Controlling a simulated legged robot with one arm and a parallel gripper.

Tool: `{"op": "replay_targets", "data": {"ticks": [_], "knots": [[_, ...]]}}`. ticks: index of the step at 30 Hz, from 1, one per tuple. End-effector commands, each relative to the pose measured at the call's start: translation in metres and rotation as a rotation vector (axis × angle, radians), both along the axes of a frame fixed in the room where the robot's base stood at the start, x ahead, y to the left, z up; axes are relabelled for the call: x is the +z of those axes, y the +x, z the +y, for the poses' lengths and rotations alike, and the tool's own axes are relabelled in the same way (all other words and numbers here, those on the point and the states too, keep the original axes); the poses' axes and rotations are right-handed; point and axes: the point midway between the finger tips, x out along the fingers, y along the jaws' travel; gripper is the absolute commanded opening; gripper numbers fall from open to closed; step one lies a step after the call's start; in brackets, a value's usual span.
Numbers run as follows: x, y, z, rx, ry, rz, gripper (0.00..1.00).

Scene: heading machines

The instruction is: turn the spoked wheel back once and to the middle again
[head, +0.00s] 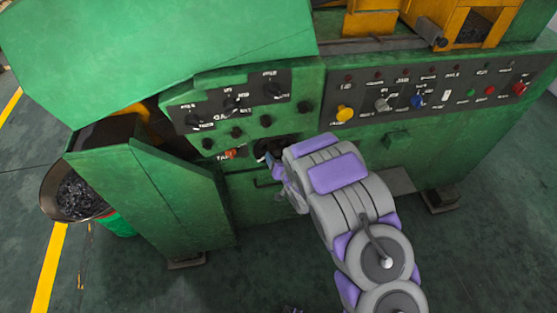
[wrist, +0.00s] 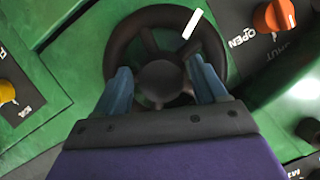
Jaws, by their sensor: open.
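The black spoked wheel (wrist: 166,19) fills the upper middle of the wrist view, mounted on the green machine. A white mark (wrist: 192,24) lies on its rim at the upper right. My gripper (wrist: 160,78) is open, with one blue finger on each side of the wheel's hub (wrist: 163,80), over the spokes. I cannot tell whether the fingers touch the spokes. In the head view the wheel (head: 262,150) is mostly hidden behind my gripper (head: 275,168) and arm.
An orange knob (wrist: 274,17) marked OPEN and SHUT sits right of the wheel; a yellow knob (wrist: 6,91) is at left. Panels with knobs (head: 235,103) and coloured buttons (head: 345,113) lie above. A bowl of dark pieces (head: 78,196) stands at left. The floor in front is clear.

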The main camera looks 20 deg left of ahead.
Motion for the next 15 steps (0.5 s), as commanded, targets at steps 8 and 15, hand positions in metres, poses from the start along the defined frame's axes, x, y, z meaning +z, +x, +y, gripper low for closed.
{"op": "replay_targets", "data": {"ticks": [8, 15], "knots": [[-0.0013, 0.0009, 0.0014, 0.000, -0.002, 0.001, 0.71], [-0.0013, 0.0008, 0.0015, 0.000, -0.002, 0.001, 0.52]]}}
